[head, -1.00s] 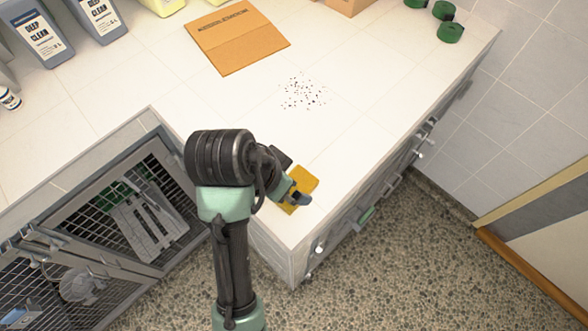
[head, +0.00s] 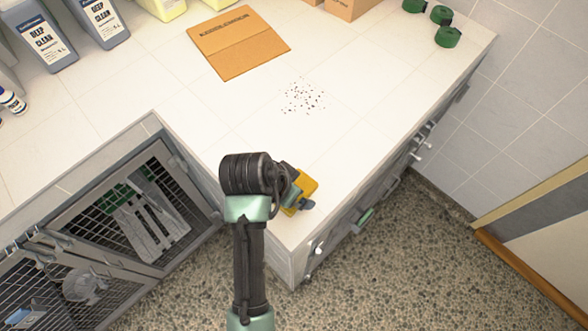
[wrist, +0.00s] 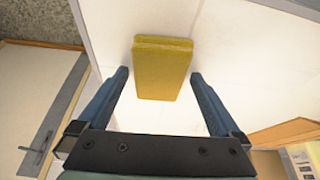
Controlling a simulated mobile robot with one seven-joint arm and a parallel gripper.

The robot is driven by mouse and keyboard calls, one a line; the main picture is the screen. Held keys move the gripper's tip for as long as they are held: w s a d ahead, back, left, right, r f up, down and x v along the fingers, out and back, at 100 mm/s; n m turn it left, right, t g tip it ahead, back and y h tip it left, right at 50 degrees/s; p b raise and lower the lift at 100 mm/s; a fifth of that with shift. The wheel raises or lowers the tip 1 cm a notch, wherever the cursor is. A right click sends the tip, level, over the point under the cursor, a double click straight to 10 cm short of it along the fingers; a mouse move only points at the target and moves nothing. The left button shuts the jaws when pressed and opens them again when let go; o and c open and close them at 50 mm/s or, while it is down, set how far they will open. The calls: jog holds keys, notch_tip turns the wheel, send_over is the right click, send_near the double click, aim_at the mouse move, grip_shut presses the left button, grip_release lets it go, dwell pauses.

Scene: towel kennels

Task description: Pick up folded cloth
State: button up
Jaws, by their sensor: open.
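The folded cloth is a flat yellow rectangle (head: 308,185) near the front corner of the white counter, partly hidden by my arm in the head view. In the wrist view the yellow cloth (wrist: 162,68) lies ahead of and between my two blue fingers. My gripper (wrist: 160,75) is open and empty, with the fingertips apart on either side of the cloth's near end. In the head view my gripper (head: 300,205) is at the cloth. I cannot tell whether the fingers touch the counter.
The white counter (head: 240,110) holds a flat cardboard piece (head: 238,42), dark specks (head: 302,97), cleaner bottles (head: 40,35) at the back left and green rolls (head: 448,37) at the back right. Wire cages (head: 150,220) stand below on the left.

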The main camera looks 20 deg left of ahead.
jog(key=shift+f, duration=0.15)
jog(key=shift+c, duration=0.2)
jog(key=c, duration=1.2)
notch_tip(320, 180, up, 10)
jog(key=b, duration=0.1)
jog(key=shift+r, duration=0.2)
